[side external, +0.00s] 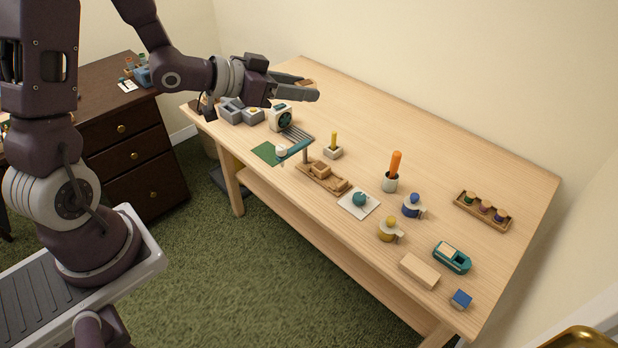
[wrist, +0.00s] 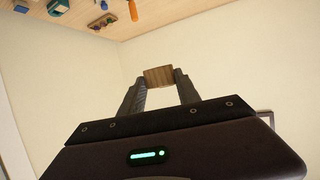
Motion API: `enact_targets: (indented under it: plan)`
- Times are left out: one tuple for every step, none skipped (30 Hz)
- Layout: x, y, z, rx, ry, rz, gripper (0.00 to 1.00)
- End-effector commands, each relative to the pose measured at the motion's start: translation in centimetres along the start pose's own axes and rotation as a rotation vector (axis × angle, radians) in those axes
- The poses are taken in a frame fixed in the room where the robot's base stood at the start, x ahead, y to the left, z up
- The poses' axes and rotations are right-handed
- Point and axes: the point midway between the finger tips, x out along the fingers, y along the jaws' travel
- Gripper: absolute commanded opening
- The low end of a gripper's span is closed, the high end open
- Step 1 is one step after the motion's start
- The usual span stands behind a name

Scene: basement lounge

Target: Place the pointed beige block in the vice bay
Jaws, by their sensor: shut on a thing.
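My gripper (side external: 300,90) is raised over the far left part of the table, its fingers pointing right. In the wrist view my gripper (wrist: 159,82) is shut on a brownish-beige block (wrist: 158,76) at the fingertips, clear of any surface. The block shows as a small squarish face; whether it is pointed cannot be told. I cannot surely tell which thing is the vice bay. A wooden base with blocks and a grey post (side external: 318,180) stands mid-table, and a grey compartmented holder (side external: 232,113) stands at the left end, below my gripper.
On the table (side external: 490,165) are a green mat (side external: 265,152), a teal ball on a white pad (side external: 359,200), an orange-topped cup (side external: 391,180), two small jugs, a plain beige block (side external: 419,271), a teal box (side external: 452,258) and a spool rack (side external: 482,212). The back middle is clear.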

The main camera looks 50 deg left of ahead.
Motion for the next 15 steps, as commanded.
enact_targets:
  plan:
    - [1.9,-0.1,0.7,-0.01,-0.005,-0.008,0.0]
    - [3.2,-0.5,1.1,-0.017,-0.007,-0.023,0.0]
    - [5.1,-0.8,1.9,-0.026,-0.009,-0.044,0.0]
    - [6.5,-1.1,2.7,-0.033,-0.011,-0.062,0.0]
    - [7.8,-1.2,3.6,-0.039,-0.011,-0.079,0.0]
    - [9.5,-1.5,4.9,-0.049,-0.012,-0.105,0.0]
    - [10.7,-1.6,5.9,-0.056,-0.011,-0.124,0.0]
    - [11.7,-1.8,6.9,-0.063,-0.01,-0.142,0.0]
    - [13.0,-1.9,8.3,-0.071,-0.009,-0.165,0.0]
    - [13.8,-2.0,9.2,-0.077,-0.007,-0.181,0.0]
    - [14.4,-2.0,10.1,-0.083,-0.006,-0.195,0.0]
    - [15.1,-2.1,11.2,-0.088,-0.005,-0.212,0.0]
    - [15.5,-2.1,11.8,-0.092,-0.004,-0.222,0.0]
    - [15.8,-2.1,12.4,-0.095,-0.002,-0.23,0.0]
    - [16.1,-2.1,12.9,-0.098,-0.002,-0.239,0.0]
